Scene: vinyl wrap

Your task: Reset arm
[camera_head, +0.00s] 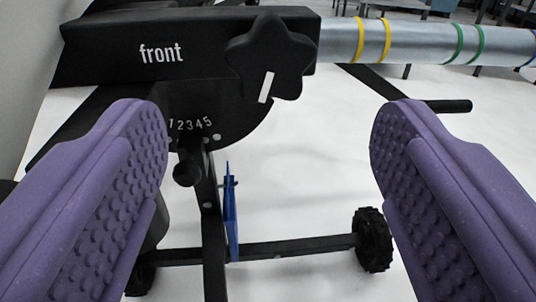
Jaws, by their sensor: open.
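My gripper (270,150) shows two purple fingers with studded pads, one at the left and one at the right. The fingers are wide apart and nothing is between them. Beyond them is a black stand marked "front" (190,50). It has a black star-shaped knob (270,55) with a white mark, and a plate with numbers 1 to 5 (190,124). A small black round knob (187,172) sits below the numbers. No contact between the fingers and the stand is visible.
A grey metal tube (420,42) with yellow and green bands runs right from the stand. Below are a black frame bar (300,247), a black wheel (373,240) and a blue plate (231,210). White floor (310,170) is open at the centre; table legs show at the back.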

